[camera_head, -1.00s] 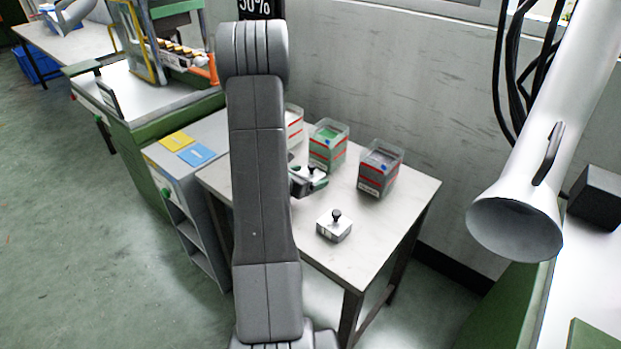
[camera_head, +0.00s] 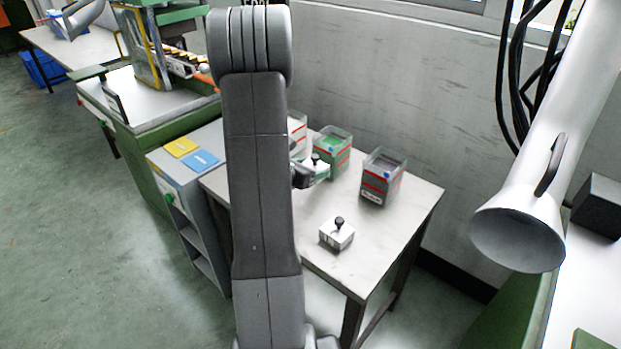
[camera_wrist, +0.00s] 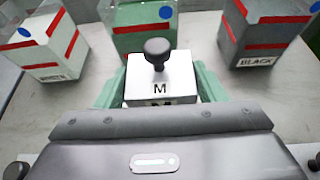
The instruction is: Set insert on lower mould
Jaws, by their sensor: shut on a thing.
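My gripper (camera_wrist: 160,88) has pale green fingers. In the wrist view it is shut on a silver metal block with a black knob on top and an "M" on its face, the insert (camera_wrist: 160,90). In the head view my gripper (camera_head: 314,172) is above the back of the small table, in front of the bins, partly behind my arm. A similar silver block with a black knob (camera_head: 337,234) stands on the table nearer the front. I cannot make out which thing is the lower mould.
A white-labelled bin (camera_wrist: 38,40), a green bin (camera_head: 332,157) and a black-labelled bin (camera_head: 381,180) stand on the table (camera_head: 395,235). A grey cabinet with yellow and blue plates (camera_head: 182,147) adjoins it left. A green machine (camera_head: 150,105) stands beyond. A white hood (camera_head: 517,235) hangs right.

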